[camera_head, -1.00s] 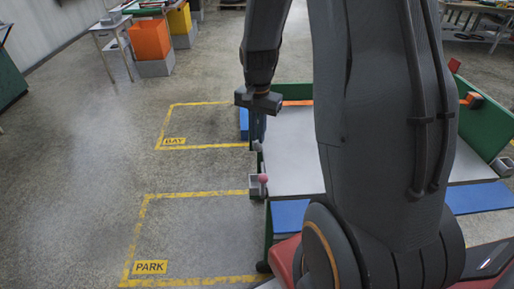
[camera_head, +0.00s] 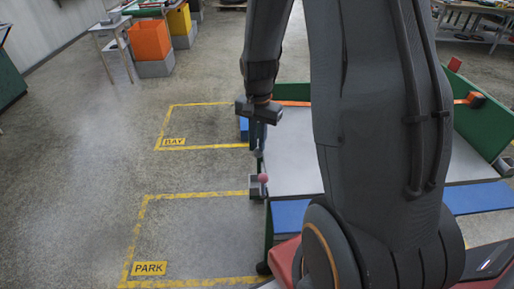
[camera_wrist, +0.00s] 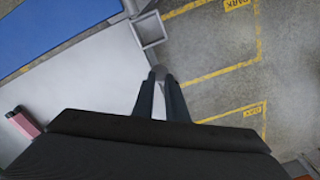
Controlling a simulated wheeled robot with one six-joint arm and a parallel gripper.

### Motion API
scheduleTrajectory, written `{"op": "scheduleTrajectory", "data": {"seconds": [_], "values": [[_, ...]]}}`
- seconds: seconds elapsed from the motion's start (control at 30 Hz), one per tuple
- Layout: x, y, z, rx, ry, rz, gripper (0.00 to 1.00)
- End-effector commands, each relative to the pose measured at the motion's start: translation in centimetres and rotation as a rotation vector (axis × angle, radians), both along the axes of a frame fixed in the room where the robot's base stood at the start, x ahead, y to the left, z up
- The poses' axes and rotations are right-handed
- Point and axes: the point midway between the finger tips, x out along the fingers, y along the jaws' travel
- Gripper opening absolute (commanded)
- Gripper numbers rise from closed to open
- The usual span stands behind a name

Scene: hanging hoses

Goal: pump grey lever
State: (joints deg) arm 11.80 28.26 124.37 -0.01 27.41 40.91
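My gripper (camera_head: 258,152) points down at the left edge of the green cart's pale deck (camera_head: 290,160). In the wrist view its two dark fingers (camera_wrist: 160,78) stand apart with a narrow light gap between them. A grey rounded piece (camera_wrist: 161,72), which looks like the end of the grey lever, shows at the fingertips. Whether the fingers touch it cannot be told. In the head view the fingers cover that spot. A pink knob (camera_head: 263,178) sits by a small grey box (camera_head: 255,187) on the cart's edge, nearer me than the gripper.
Floor to the left is clear, with yellow-outlined BAY (camera_head: 174,142) and PARK (camera_head: 150,268) areas. An orange bin (camera_head: 149,41) and a small table stand farther back. A pink block (camera_wrist: 24,122) shows in the wrist view.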

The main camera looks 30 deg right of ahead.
Motion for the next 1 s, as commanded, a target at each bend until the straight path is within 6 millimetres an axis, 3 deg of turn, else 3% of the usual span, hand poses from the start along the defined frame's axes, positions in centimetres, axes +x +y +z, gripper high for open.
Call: {"op": "scheduleTrajectory", "data": {"seconds": [0.2, 0.67, 1.0], "values": [[-0.6, 0.2, -1.2, 0.000, 0.000, 0.000, 0.11], [-0.7, 0.3, -1.5, 0.000, 0.000, 0.000, 0.11], [-1.1, 0.5, -3.5, 0.001, -0.001, 0.000, 0.11]]}}
